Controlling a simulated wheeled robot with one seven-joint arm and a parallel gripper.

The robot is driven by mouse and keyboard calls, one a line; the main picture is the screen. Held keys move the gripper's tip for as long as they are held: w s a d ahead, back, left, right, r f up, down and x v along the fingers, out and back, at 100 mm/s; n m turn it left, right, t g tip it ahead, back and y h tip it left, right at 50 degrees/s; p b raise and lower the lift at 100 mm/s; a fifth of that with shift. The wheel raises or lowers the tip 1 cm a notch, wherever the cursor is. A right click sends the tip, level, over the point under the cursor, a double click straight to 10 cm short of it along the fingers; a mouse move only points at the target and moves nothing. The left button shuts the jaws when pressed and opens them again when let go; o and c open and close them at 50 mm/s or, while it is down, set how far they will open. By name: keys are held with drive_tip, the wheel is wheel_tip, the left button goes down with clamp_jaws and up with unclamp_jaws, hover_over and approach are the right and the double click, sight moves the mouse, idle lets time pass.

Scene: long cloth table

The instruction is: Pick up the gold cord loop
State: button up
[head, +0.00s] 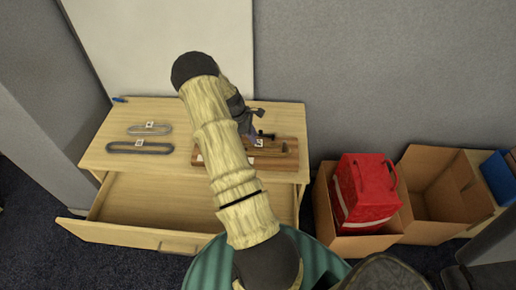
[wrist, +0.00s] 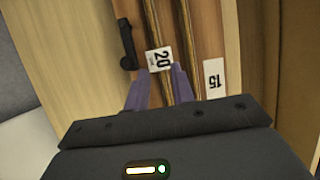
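The gold cord loop (wrist: 152,22) lies on a reddish-brown wooden board (wrist: 208,40), its two long strands side by side in the wrist view. A white tag marked 20 (wrist: 159,59) sits on it. My gripper (wrist: 161,71) is open, with its two purple fingers apart. In the wrist view the left strand runs between the fingers, and the right strand passes by the right finger. I cannot tell whether the fingers touch the cord. In the head view my arm covers part of the board (head: 270,161), and the gripper (head: 247,128) is over its back part.
A black peg (wrist: 126,45) stands beside the cord. Two grey loops, one lighter (head: 150,129) and one darker (head: 140,148), lie on the left of the table (head: 103,160). The drawer (head: 140,232) stands open. A red bag (head: 366,190) sits in a cardboard box at right.

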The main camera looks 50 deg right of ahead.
drive_tip(key=x, duration=0.3)
drive_tip(key=shift+s+f+p, duration=0.1)
drive_tip(key=shift+f+p, duration=0.05)
drive_tip(key=shift+p, duration=0.25)
clamp_jaws()
